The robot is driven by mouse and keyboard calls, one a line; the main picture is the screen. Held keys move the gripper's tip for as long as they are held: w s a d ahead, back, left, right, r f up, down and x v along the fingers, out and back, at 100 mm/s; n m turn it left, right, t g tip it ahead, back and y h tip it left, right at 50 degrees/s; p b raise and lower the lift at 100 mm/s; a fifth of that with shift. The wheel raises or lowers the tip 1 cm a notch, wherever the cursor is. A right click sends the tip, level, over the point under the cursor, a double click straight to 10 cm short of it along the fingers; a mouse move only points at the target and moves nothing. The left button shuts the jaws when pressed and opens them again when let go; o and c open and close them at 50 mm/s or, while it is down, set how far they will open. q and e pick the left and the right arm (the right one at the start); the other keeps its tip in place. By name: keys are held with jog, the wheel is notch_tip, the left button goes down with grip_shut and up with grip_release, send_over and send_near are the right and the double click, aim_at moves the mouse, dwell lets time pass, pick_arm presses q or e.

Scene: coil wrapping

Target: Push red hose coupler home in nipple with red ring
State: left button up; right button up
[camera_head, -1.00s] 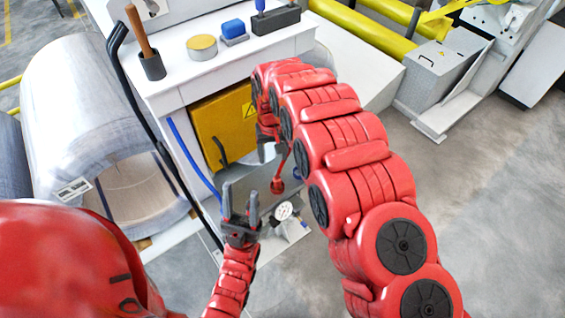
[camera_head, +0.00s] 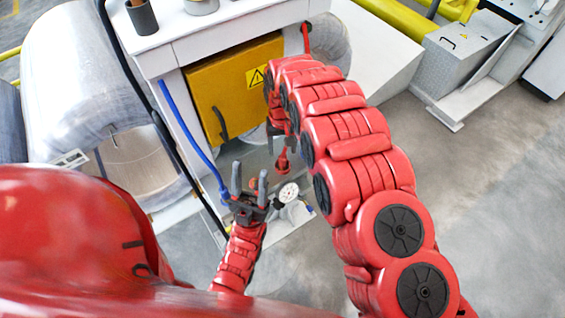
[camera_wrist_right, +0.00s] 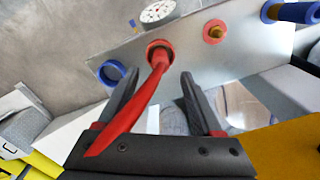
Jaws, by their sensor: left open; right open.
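The red hose coupler (camera_wrist_right: 160,51) is at the end of a red hose (camera_wrist_right: 137,105) and lies against the metal plate. I cannot tell how deep it sits. A brass nipple with a red ring (camera_wrist_right: 214,32) shows to its right. In the head view the coupler (camera_head: 282,166) hangs below my right gripper (camera_head: 277,137). In the right wrist view my right gripper (camera_wrist_right: 159,76) is open, its fingers on either side of the hose, just short of the coupler. My left gripper (camera_head: 250,176) is open and empty, pointing up near the gauge.
A blue ring (camera_wrist_right: 112,72) is left of the coupler, and a blue hose coupler (camera_wrist_right: 297,12) is at far right. A gauge (camera_head: 289,193) stands beside the plate. A yellow cabinet (camera_head: 235,85) is behind. A blue hose (camera_head: 186,143) runs down left of it.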

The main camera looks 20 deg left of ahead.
aim_at(283, 157)
jog(key=shift+f+p, duration=0.3)
jog(key=shift+p, duration=0.05)
jog(key=f+p, duration=0.2)
jog(key=f, duration=0.1)
jog(key=shift+s+d, duration=0.1)
jog(key=shift+s, duration=0.1)
jog(key=shift+f, duration=0.95)
grip_shut()
